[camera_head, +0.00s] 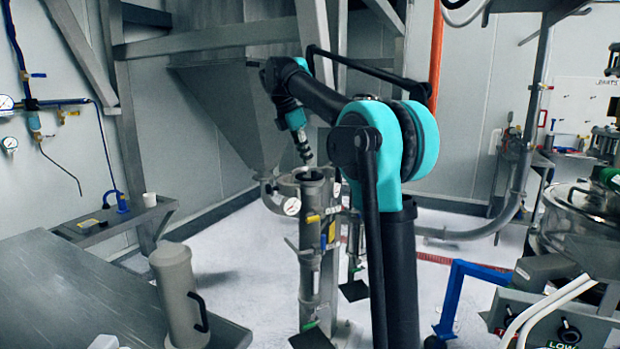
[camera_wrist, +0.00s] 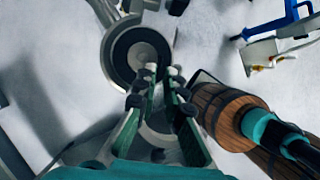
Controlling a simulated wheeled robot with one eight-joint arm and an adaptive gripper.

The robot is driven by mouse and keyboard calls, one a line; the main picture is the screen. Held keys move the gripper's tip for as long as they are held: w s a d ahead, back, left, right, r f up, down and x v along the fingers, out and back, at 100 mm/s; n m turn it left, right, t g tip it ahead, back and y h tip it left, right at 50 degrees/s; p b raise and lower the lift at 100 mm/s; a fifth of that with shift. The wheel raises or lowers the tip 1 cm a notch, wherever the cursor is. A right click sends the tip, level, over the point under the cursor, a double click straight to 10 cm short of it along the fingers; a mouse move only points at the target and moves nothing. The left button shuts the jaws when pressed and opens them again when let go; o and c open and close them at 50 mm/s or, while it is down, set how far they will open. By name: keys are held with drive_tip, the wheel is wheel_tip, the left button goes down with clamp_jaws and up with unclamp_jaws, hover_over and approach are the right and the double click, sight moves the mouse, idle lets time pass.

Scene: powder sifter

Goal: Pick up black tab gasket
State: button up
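In the wrist view, a flat black ring (camera_wrist: 137,52), which looks like the black tab gasket, lies on the round grey top of a metal pipe. I cannot make out its tab. In the head view, the upright pipe (camera_head: 311,215) stands on the floor, and its top looks dark inside. My gripper (camera_wrist: 161,73) is above the pipe, its fingertips a little apart and overlapping the near edge of the ring in the wrist view. I see nothing between the fingers, and I cannot tell whether they touch the ring. In the head view, my gripper (camera_head: 306,155) points down over the pipe.
A grey cylinder with a black handle (camera_head: 177,290) stands on the metal table (camera_head: 60,290) at left. A hopper (camera_head: 215,105) is behind. A blue frame (camera_head: 458,290) stands at right.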

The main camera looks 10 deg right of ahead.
sight(298, 176)
drive_tip(key=x, duration=0.4)
drive_tip(key=shift+f, duration=0.1)
clamp_jaws()
